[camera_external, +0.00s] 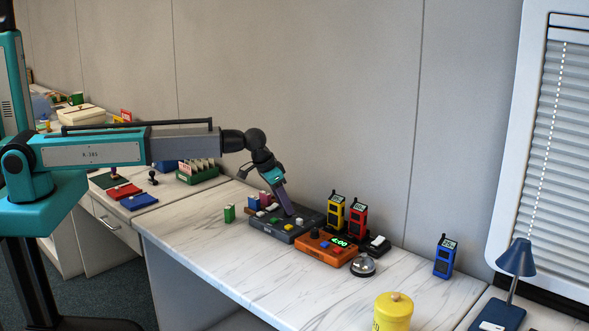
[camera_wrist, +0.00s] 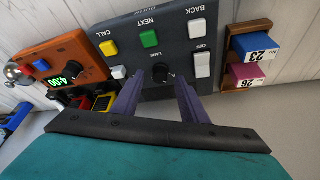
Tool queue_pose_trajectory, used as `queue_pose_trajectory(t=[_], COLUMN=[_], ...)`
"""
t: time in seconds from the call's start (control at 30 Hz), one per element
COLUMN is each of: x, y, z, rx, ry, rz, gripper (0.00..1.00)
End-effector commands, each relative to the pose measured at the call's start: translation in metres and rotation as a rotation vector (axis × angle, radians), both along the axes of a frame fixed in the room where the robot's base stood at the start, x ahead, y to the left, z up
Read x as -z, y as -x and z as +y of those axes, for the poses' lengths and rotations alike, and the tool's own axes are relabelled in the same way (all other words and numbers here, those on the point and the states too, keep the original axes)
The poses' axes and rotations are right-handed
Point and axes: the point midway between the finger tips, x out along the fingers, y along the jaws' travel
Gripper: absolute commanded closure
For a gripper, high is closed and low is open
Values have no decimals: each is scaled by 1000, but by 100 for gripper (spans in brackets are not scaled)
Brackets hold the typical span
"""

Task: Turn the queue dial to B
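The queue console (camera_external: 306,233) is a dark grey box on the marble-topped desk. It also shows in the wrist view (camera_wrist: 222,88), where its lettering appears upside down. Its black dial (camera_wrist: 160,72) is labelled LANE. The dial's letter marks are too small or hidden to read, so I cannot tell its setting. My gripper (camera_external: 289,212) reaches down over the console. In the wrist view its two purple fingers (camera_wrist: 160,80) are apart, one on each side of the dial. I cannot tell whether they touch it. The dial is not clearly visible in the outside view.
Yellow CALL (camera_wrist: 108,48), green NEXT (camera_wrist: 149,38) and white BACK (camera_wrist: 197,30) buttons and a white OFF switch (camera_wrist: 202,64) surround the dial. An orange timer box (camera_external: 327,249), bell (camera_external: 363,266) and two radios (camera_external: 357,220) stand right. Number blocks (camera_external: 254,201) stand left.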

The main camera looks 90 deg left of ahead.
Motion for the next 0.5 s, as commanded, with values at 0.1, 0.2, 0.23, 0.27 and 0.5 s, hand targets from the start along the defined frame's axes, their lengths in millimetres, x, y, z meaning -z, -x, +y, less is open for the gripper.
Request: queue_pose_trajectory(t=[0.1, 0.2, 0.23, 0.27, 0.5], x=[7, 11, 12, 12, 13], y=[-4, -5, -5, -5, -5], z=[1, 2, 2, 2, 2], rx=[0, 0, 0, 0, 0], ry=[0, 0, 0, 0, 0], rz=[0, -1, -1, -1, -1], gripper=[60, 60, 60, 60, 60])
